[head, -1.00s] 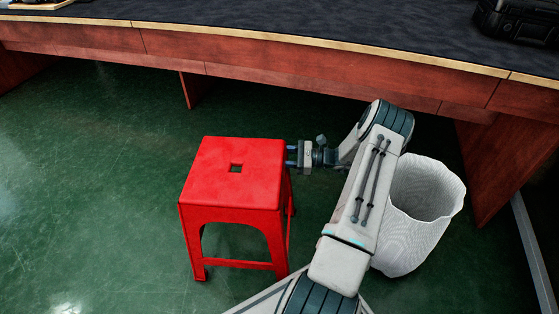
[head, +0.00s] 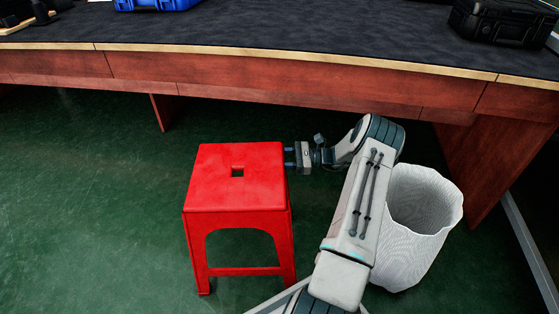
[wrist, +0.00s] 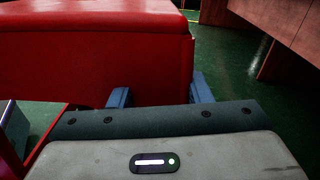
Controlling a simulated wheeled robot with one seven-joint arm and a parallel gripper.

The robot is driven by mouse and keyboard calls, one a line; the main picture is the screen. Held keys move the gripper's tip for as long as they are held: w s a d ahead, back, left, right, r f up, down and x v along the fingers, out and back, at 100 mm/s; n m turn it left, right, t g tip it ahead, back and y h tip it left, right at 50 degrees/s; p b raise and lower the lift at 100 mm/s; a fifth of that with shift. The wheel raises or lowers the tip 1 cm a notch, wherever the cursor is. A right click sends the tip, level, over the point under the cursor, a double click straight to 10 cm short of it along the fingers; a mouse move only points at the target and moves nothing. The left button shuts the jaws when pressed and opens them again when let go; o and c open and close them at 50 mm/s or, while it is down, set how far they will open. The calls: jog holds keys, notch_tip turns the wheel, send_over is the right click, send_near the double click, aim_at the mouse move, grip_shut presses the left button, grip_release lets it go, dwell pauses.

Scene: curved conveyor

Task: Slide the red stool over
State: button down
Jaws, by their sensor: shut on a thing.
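The red stool (head: 237,190) stands upright on the green floor, with a small square hole in its seat. My gripper (head: 288,157) is at the right edge of the seat in the head view, shut on that edge. In the wrist view, the stool's red side (wrist: 100,60) fills the upper left. The two blue-grey fingers of my gripper (wrist: 160,93) are at the seat's rim, one on each side of it. The fingertips are partly hidden by the seat and the gripper body.
A white waste bin (head: 428,250) stands right of the stool, close beside my arm. A long wooden bench (head: 300,91) curves behind, with a black case (head: 500,22) and a blue case (head: 155,4) on top. The floor left of the stool is clear.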

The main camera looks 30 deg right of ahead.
jog(key=shift+w, duration=0.1)
jog(key=c, duration=0.7)
grip_release()
jog(key=shift+a, duration=0.2)
jog(key=shift+o, duration=0.2)
jog(key=shift+d, duration=0.1)
jog(key=p+v, duration=0.3)
jog(key=v, duration=1)
jog(key=shift+d+p, duration=0.3)
jog(key=shift+p, duration=0.1)
jog(key=shift+f, duration=0.1)
